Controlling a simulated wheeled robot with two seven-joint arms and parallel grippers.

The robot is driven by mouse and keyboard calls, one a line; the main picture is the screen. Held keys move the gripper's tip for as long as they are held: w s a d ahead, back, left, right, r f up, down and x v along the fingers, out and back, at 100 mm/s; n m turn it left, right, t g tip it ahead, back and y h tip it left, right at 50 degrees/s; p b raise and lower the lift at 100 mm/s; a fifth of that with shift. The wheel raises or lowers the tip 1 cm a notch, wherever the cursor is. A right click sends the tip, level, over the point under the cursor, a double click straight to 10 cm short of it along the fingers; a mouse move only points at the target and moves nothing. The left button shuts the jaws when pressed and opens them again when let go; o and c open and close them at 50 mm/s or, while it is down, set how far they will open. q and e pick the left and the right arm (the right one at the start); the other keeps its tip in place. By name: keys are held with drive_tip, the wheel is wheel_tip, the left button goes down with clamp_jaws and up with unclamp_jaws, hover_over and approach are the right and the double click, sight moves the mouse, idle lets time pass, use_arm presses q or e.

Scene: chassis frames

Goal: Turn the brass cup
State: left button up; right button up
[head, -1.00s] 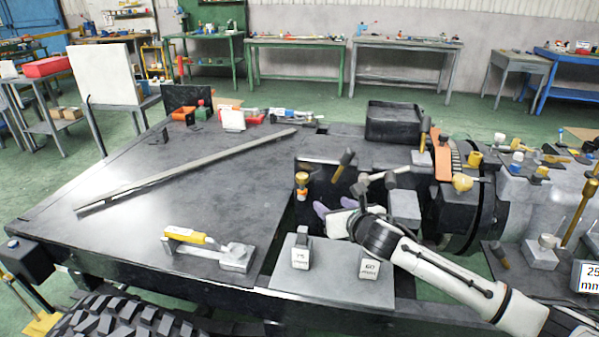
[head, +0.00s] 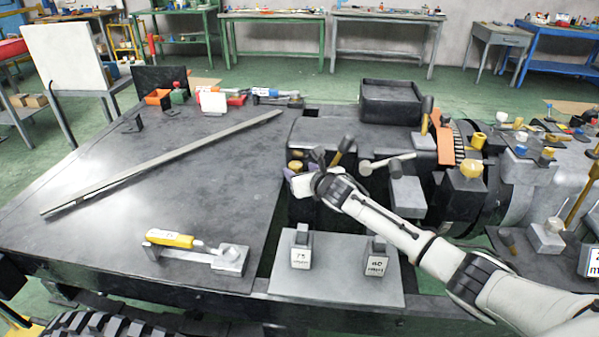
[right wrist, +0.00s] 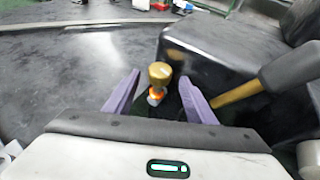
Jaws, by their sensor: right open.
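The brass cup (right wrist: 159,72) sits on top of a small post with an orange and white part below it, in the right wrist view. In the head view its brass top (head: 295,165) shows just beyond my right gripper (head: 291,181), partly hidden by it. My right gripper (right wrist: 159,84) is open. Its two purple fingers stand on either side of the cup in the wrist view, with a gap at each side. Whether the cup lies fully between the fingertips is hard to tell. My left gripper is not in view.
A dark block (right wrist: 215,60) stands right of the cup, with a wooden-handled hammer (right wrist: 270,80) close to the right finger. A grey plate (head: 335,285) with two labelled weights lies in front. A long bar (head: 165,165) lies on the bench; the bench's left side is mostly clear.

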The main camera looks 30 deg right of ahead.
drive_tip(key=shift+w+f, duration=0.15)
drive_tip(key=shift+w, duration=0.25)
drive_tip(key=shift+w+d+f, duration=0.1)
drive_tip(key=shift+w+f, duration=0.05)
drive_tip(key=shift+w, duration=0.15)
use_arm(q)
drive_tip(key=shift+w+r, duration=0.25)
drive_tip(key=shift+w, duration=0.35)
use_arm(e)
drive_tip(key=c, duration=1)
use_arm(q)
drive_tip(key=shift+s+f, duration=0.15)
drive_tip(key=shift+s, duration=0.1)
use_arm(e)
drive_tip(key=shift+c, duration=0.2)
drive_tip(key=shift+h, duration=0.3)
